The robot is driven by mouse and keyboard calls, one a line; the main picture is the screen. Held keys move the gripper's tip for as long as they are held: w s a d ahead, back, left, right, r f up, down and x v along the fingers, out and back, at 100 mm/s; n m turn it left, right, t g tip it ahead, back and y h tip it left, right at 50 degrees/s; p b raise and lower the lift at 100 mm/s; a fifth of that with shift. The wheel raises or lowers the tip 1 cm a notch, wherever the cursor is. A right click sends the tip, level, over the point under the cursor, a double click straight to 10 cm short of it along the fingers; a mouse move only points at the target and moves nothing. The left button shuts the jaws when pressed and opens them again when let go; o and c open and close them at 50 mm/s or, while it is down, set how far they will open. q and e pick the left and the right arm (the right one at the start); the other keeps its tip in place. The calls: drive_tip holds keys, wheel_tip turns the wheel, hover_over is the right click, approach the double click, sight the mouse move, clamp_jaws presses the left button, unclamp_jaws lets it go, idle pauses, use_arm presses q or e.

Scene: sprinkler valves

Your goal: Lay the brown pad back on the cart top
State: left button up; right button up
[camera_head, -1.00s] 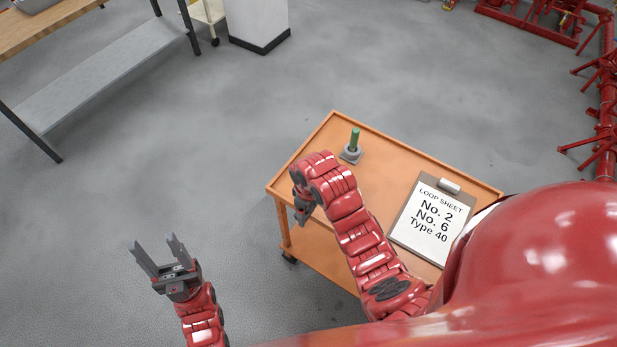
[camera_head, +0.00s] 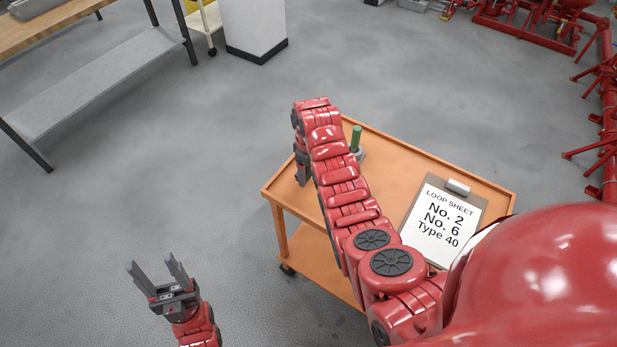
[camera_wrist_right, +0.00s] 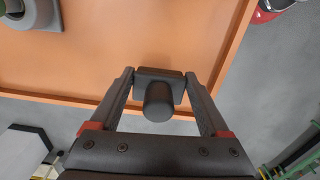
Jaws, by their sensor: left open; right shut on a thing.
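My right gripper (camera_head: 302,178) points down at the left corner of the orange cart top (camera_head: 385,150). In the right wrist view it is shut on a dark, brownish pad (camera_wrist_right: 160,90) with a square plate and a round stub facing the camera. The pad appears over the cart top near its rim (camera_wrist_right: 60,97); I cannot tell whether it touches the surface. The head view does not show the pad clearly. My left gripper (camera_head: 157,268) is open and empty, off to the left of the cart over the floor.
A green peg (camera_head: 356,138) on a grey base stands on the cart, partly behind my right arm. A clipboard (camera_head: 442,222) reading "No. 2, No. 6, Type 40" lies on the cart's right part. A workbench (camera_head: 90,90) and white column (camera_head: 254,25) stand farther back.

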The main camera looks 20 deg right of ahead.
sight(309, 178)
drive_tip(key=shift+w, duration=0.1)
drive_tip(key=shift+f+p, duration=0.2)
drive_tip(key=shift+p, duration=0.15)
wheel_tip(309, 178, down, 2)
drive_tip(key=shift+f+p, duration=0.25)
drive_tip(key=shift+p, duration=0.4)
drive_tip(key=shift+f, duration=0.25)
drive_tip(key=shift+f, duration=0.1)
drive_tip(key=shift+f, duration=0.15)
drive_tip(key=o, duration=1.3)
